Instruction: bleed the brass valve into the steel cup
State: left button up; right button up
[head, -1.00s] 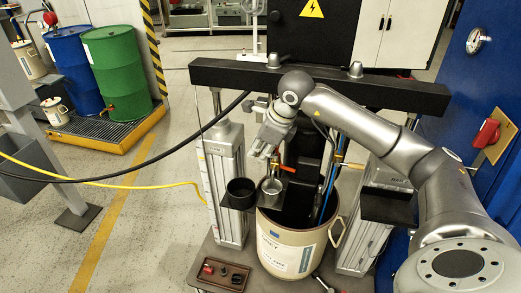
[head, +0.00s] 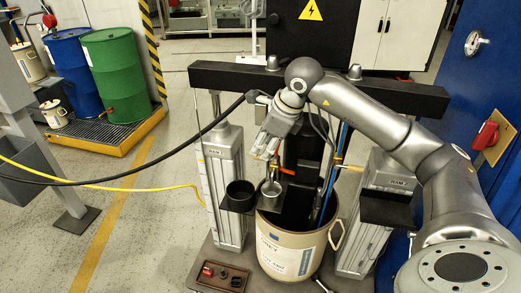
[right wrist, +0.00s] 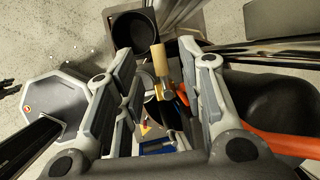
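The steel cup (head: 271,189) stands upright in a dark holder above the drum's rim, beside a black cup (head: 240,195). My right gripper (head: 265,155) is just above and behind the steel cup, pointing down. In the right wrist view its fingers (right wrist: 165,88) are spread apart. Between them shows a brass fitting (right wrist: 162,88), probably the valve, with a tan cylindrical part; I cannot tell whether a finger touches it. An orange-red lever (head: 286,171) sticks out right of the gripper. The valve itself is mostly hidden in the head view. My left gripper is not in view.
A cream drum (head: 285,250) stands between two upright rams (head: 224,190) under a dark crossbeam (head: 225,76). A black hose (head: 130,174) runs in from the left. A small brown tray (head: 220,277) lies in front. Blue (head: 74,72) and green (head: 117,75) drums stand far left.

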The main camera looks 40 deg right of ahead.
jog(key=v, duration=0.8)
jog(key=shift+s, duration=0.1)
